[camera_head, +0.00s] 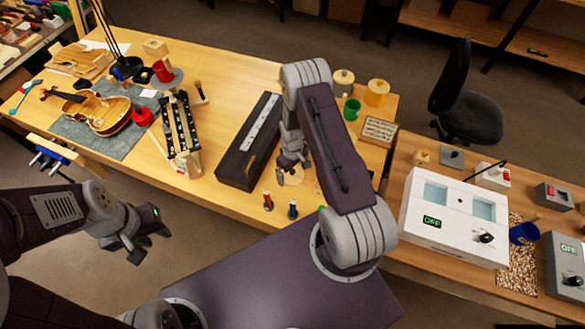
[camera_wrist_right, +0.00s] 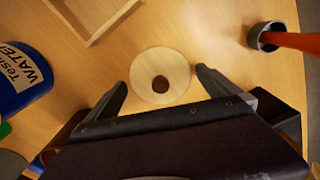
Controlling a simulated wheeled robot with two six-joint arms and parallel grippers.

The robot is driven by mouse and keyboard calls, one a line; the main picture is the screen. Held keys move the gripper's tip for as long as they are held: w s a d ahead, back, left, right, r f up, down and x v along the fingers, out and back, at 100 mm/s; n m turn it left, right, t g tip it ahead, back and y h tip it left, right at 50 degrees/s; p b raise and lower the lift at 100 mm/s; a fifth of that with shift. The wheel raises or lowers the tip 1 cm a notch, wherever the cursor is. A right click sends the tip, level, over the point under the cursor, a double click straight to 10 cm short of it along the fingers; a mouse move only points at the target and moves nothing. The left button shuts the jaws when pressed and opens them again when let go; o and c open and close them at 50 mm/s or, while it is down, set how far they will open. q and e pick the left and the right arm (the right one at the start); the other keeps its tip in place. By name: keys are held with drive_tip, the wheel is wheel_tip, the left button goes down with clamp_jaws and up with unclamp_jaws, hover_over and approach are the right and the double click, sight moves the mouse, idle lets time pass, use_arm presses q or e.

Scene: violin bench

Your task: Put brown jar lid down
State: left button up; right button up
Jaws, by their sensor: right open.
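The brown jar lid (camera_wrist_right: 178,88) is a pale round wooden disc with a small dark brown knob. In the right wrist view it lies flat on the bench, knob up, between the two spread fingertips of my right gripper (camera_wrist_right: 161,77), with a gap on each side. In the head view the lid (camera_head: 292,178) shows as a tan disc below my right gripper (camera_head: 287,162), partly covered by it. My left gripper (camera_head: 140,240) hangs empty in front of the bench at the left; its finger gap is unclear.
A blue labelled can (camera_wrist_right: 20,80) and an orange-handled thing (camera_wrist_right: 285,40) stand near the lid. A long dark case (camera_head: 235,160) lies left of it. A green cup (camera_head: 352,108) and a yellow jar (camera_head: 376,93) stand behind my right arm.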

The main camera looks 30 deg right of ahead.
sight(292, 171)
wheel_tip(292, 171, up, 12)
drive_tip(key=b, duration=0.2)
drive_tip(key=s+a+r+m, duration=0.2)
drive_tip(key=s+a+r, duration=0.1)
drive_tip(key=s+r, duration=0.2)
drive_tip(key=s+a+r+m+t, duration=0.1)
drive_tip(key=s+a+r, duration=0.3)
drive_tip(key=s, duration=0.3)
drive_tip(key=shift+s+a+r+m+b, duration=0.3)
drive_tip(key=shift+s+r+m+b, duration=0.1)
drive_tip(key=shift+r, duration=0.5)
drive_tip(key=shift+w, duration=0.1)
